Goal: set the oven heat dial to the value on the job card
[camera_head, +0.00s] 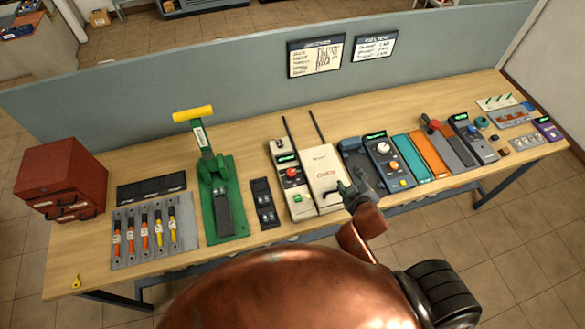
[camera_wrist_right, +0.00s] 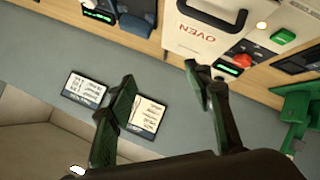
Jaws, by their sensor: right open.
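The white oven (camera_head: 323,175), marked OVEN, stands mid-bench with a control strip on its left. The strip carries a red heat dial (camera_head: 291,173), a small green display above it and a green button (camera_head: 297,198) below. The right wrist view shows the oven (camera_wrist_right: 190,45) upside down, with the red dial (camera_wrist_right: 242,60) beyond the right finger. Two cards hang on the partition, a larger one (camera_head: 301,65) and a smaller one (camera_head: 374,47); their writing is too small to read. My right gripper (camera_head: 350,184) is open and empty by the oven's front right, apart from the dial.
A green lever press (camera_head: 224,205) and a dark switch panel (camera_head: 264,203) stand left of the oven. A blue-grey unit with a white knob (camera_head: 383,148) stands to its right. A red drawer box (camera_head: 62,172) is at the far left. Bare wood lies along the bench's back.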

